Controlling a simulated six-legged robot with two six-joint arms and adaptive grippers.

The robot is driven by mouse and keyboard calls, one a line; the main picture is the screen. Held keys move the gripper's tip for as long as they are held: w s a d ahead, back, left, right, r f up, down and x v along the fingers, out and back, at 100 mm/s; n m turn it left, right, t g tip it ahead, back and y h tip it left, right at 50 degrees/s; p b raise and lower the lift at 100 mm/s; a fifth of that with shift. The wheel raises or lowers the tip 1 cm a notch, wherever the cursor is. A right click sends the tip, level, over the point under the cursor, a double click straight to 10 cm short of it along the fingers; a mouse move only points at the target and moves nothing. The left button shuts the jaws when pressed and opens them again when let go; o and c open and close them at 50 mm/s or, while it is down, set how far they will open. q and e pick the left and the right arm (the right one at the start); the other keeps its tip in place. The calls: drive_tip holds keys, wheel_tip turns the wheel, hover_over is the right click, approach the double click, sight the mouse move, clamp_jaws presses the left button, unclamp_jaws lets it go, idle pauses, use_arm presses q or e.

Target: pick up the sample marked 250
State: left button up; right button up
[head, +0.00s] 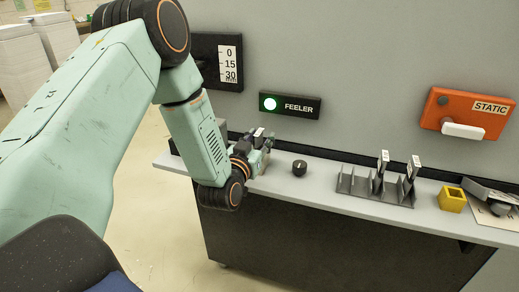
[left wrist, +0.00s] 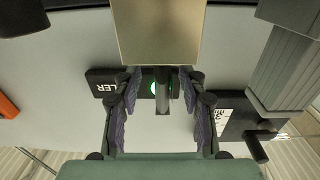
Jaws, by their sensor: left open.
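My left gripper (head: 264,148) is open, low over the shelf below the FEELER sign. In the left wrist view its two dark fingers (left wrist: 162,112) stand apart with a narrow grey post (left wrist: 162,92) showing between them. I cannot tell whether they touch it. A small white-topped piece (head: 258,132) shows at the gripper in the head view; its marking is not readable. Two dark samples with white tags, one at the middle (head: 382,165) and one at the right (head: 411,170), stand upright in a grey slotted rack (head: 350,186). Their numbers are too small to read. My right gripper is not in view.
A black knob (head: 299,168) sits between gripper and rack. A yellow hollow block (head: 452,199) and a grey device (head: 497,205) lie right of the rack. The FEELER sign (head: 298,107) has a green light. A tan block (left wrist: 160,30) fills the wrist view's top middle.

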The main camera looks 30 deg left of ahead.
use_arm(q)
drive_tip(key=shift+a, duration=0.2)
drive_tip(key=c, duration=0.5)
drive_tip(key=shift+d, duration=0.2)
clamp_jaws()
drive_tip(key=shift+a, duration=0.15)
drive_tip(key=shift+r, duration=0.1)
